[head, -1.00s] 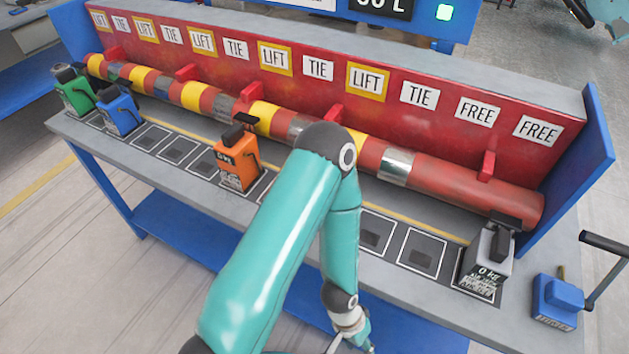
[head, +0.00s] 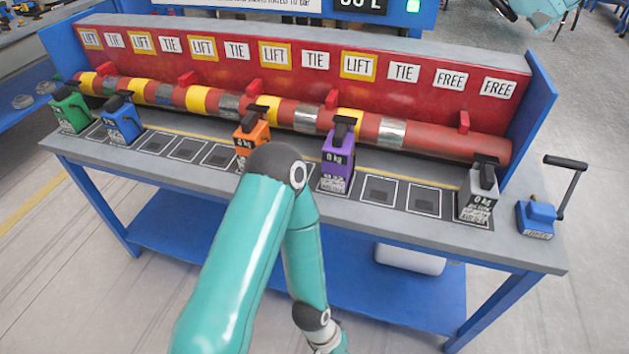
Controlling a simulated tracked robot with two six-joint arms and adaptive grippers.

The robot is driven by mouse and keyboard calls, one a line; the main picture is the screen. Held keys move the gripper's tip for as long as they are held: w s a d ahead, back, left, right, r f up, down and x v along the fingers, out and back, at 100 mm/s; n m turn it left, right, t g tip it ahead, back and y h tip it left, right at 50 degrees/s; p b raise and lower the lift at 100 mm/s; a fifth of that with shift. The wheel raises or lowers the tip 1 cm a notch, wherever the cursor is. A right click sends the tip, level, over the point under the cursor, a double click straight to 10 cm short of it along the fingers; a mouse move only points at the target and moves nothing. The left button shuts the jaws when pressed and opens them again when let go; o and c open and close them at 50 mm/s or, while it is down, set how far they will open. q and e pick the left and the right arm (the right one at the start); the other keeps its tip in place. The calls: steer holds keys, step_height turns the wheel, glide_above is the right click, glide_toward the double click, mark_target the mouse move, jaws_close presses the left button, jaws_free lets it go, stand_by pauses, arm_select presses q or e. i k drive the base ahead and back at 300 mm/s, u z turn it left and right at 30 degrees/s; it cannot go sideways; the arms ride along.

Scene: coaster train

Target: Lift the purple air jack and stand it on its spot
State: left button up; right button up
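The purple air jack (head: 338,166) stands upright on the grey bench, in the row of framed square spots in front of the striped pipe. Its dark top overlaps the pipe in the picture, and its label reads 0 kg. No gripper is touching it in view. A teal arm of mine, coming in from the lower left, bends at an elbow left of the jack and runs down to the bottom edge. Its gripper is cut off below the frame.
An orange jack (head: 252,138) is partly behind my arm. Blue (head: 124,124) and green (head: 72,112) jacks stand at left, a grey jack (head: 478,197) at right. Bare spots (head: 379,190) lie between. A blue lever box (head: 537,218) sits at the right end. A red sign board (head: 300,85) backs the bench.

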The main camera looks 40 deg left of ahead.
mark_target(338, 155)
steer(key=u, duration=0.25)
steer(key=k, duration=0.25)
steer(key=u, duration=0.5)
steer(key=i, duration=0.25)
steer(key=u, duration=0.4)
steer(key=k, duration=0.85)
steer(key=u, duration=0.2)
steer(key=i, duration=0.9)
steer(key=z, duration=0.1)
